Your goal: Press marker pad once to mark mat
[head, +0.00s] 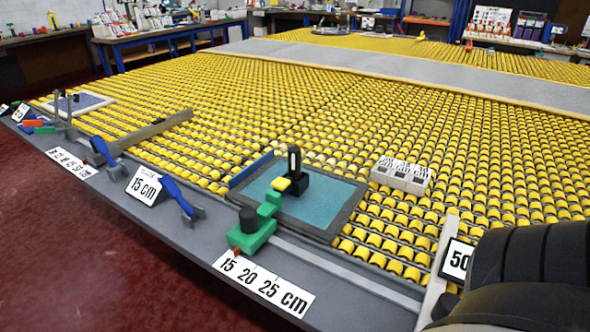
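A teal mat (328,200) with a dark grey border lies at the table's front edge on the yellow rollers. A small yellow pad (281,184), likely the marker pad, sits over the mat at the end of a green arm (268,208). That arm joins a green block with a black knob (250,220) on a rail. An upright black piece (294,172) with a white stripe stands on the mat just behind the yellow pad. Neither gripper shows. A black ribbed shape fills the lower right corner, likely part of my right arm, far from the pad.
A "15 20 25 cm" label (263,285) lies before the green block. A blue bar (250,168) borders the mat's left side. A blue-handled tool (180,198) and a "15 cm" sign (145,185) stand left.

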